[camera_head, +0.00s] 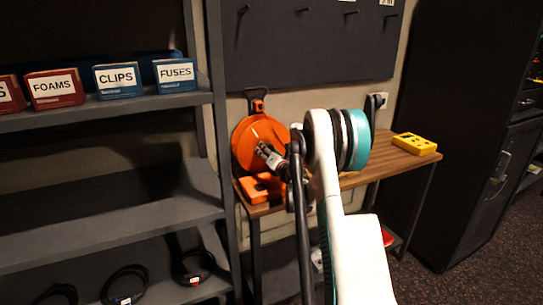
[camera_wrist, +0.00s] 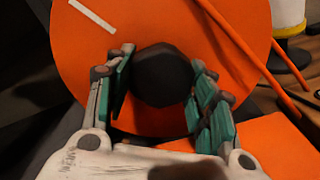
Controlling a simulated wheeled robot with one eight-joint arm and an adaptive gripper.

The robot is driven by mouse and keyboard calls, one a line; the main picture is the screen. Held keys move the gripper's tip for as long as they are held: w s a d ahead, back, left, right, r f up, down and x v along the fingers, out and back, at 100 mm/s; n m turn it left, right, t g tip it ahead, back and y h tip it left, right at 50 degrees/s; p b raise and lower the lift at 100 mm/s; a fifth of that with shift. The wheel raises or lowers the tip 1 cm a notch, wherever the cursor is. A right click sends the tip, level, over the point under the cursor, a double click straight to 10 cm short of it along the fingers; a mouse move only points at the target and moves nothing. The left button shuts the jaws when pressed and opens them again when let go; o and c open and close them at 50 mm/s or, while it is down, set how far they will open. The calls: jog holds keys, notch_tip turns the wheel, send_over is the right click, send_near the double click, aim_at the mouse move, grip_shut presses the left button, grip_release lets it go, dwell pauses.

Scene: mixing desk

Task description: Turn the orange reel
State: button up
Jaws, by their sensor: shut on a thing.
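The orange reel (camera_head: 247,141) stands upright on the left end of the wooden desk, on an orange base (camera_head: 262,187). Its round face fills much of the wrist view (camera_wrist: 85,65), with a white stripe at upper left and a dark knob (camera_wrist: 162,76) near the middle. My gripper (camera_wrist: 160,88) has its green-padded fingers on both sides of the knob and is shut on it. In the head view my gripper (camera_head: 270,157) is at the reel's right front, and my arm hides part of the reel.
A yellow device (camera_head: 414,144) lies on the right of the wooden desk (camera_head: 379,158). A dark shelf (camera_head: 110,105) with labelled boxes stands at the left. A pegboard (camera_head: 310,45) hangs above the desk. A black cabinet (camera_head: 470,120) stands at the right.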

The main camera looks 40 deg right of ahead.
jog(key=shift+m, duration=1.7)
jog(key=o, duration=1.5)
jog(key=v, duration=1.2)
